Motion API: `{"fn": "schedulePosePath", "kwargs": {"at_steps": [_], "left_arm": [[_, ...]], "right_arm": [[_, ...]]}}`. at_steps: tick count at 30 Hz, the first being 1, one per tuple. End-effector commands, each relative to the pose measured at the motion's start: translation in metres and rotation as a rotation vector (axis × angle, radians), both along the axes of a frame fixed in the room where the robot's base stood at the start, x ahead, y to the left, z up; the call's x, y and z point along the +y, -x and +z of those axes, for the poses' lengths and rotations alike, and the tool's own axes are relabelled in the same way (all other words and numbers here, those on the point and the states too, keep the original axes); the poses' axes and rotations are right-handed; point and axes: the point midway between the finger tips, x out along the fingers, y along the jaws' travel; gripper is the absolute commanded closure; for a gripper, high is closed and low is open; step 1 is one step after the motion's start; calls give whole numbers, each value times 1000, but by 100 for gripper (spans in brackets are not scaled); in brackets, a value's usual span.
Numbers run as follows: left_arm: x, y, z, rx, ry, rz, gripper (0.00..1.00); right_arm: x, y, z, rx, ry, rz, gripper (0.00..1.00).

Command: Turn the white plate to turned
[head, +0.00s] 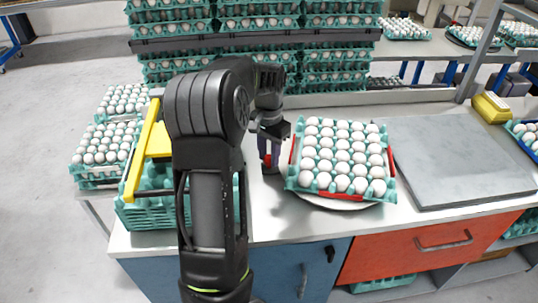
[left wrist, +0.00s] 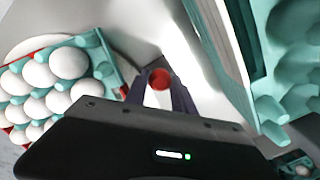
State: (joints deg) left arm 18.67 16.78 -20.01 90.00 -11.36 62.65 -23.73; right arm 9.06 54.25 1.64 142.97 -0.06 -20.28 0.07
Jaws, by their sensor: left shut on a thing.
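The white plate (head: 338,204) is round and lies on the grey bench top, mostly hidden under a teal egg tray (head: 290,184) full of white eggs. Red edge pieces stand around the tray. My left gripper (head: 270,166) is just left of the tray, pointing down, with its fingers shut on a small red knob (head: 266,160). The round red knob also shows between the fingertips in the left wrist view (left wrist: 160,79). The plate's pale rim (left wrist: 35,45) shows at the left there. Whether the knob joins the plate is hidden. My right gripper is not in view.
Stacked egg trays (head: 250,25) stand behind. A teal crate (head: 150,218) with a yellow handle (head: 142,160) and more egg trays (head: 100,160) are at the left. A grey slab (head: 455,165) lies right of the plate, with a yellow device (head: 491,107) beyond.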

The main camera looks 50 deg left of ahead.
Motion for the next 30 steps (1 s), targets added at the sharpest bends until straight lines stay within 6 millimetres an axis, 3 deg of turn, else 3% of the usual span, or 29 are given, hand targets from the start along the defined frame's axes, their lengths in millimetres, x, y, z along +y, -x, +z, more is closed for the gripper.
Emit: {"fn": "schedulePosePath", "kwargs": {"at_steps": [6, 7, 15, 24, 30], "left_arm": [[4, -2, 3, -9, -11, 0, 100], [4, -2, 3, -10, -11, 0, 69], [3, -1, 2, -7, -8, 1, 48], [2, -1, 3, -6, -6, 1, 48], [2, -2, 24, -9, -8, 1, 48]], "right_arm": [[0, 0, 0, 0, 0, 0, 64], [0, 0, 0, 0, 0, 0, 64], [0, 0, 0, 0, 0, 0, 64], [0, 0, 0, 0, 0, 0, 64], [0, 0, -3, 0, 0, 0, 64]]}}
